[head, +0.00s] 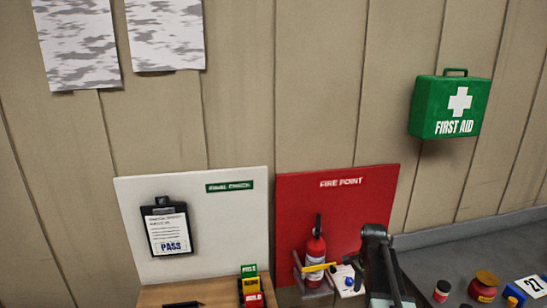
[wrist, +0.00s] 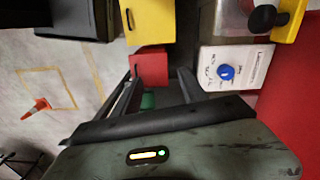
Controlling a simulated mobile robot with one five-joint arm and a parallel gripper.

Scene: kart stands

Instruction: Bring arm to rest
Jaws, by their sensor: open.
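My arm (head: 376,250) rises at the lower right of the head view, in front of the red fire point board. My gripper (wrist: 158,76) shows in the wrist view with its two dark fingers apart. A red block (wrist: 151,64) shows past and between the fingertips; nothing is clearly gripped. In the head view the fingertips are hard to make out.
A fire extinguisher (head: 316,258) and a white box with a blue knob (head: 345,283) stand left of my arm. Green, yellow and red cards (head: 252,290) stand further left. Jars (head: 484,286) are at right.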

